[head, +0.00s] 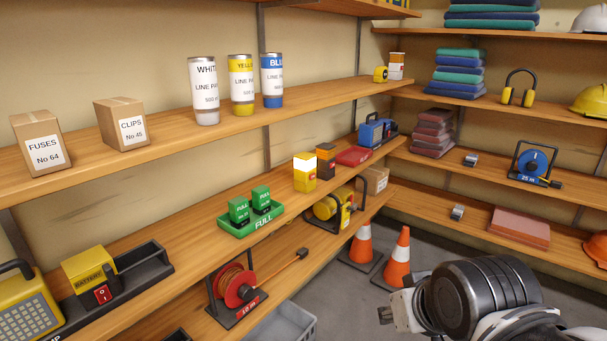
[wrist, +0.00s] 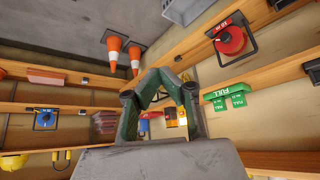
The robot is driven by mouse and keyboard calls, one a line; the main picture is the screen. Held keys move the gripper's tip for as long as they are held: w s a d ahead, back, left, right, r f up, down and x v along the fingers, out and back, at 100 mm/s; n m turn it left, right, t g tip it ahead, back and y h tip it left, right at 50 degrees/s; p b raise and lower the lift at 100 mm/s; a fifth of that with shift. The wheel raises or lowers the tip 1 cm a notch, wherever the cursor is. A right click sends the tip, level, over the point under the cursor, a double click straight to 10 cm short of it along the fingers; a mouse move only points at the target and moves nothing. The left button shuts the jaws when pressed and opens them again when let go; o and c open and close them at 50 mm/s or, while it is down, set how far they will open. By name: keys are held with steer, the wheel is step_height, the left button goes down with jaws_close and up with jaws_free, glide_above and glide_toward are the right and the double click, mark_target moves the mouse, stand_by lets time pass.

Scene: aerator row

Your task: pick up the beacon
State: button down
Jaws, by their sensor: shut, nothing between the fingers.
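A yellow block-shaped unit with a bright, glowing top (head: 304,172) stands on the middle left shelf. It looks like the beacon, lit. A similar dark unit with an orange top (head: 325,160) stands just behind it to the right. In the head view, only my arm shows clearly, at lower right.
A green FULL tray (head: 250,222) with two green units sits left of the beacon. A red pack (head: 353,156) and a blue machine (head: 376,132) stand to its right. Cable reels (head: 238,290) are on the shelf below. Cones (head: 399,258) stand on the floor.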

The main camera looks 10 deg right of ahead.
steer(key=c, duration=0.8)
jaws_free()
steer(key=shift+o, duration=0.2)
steer(key=shift+r, duration=0.1)
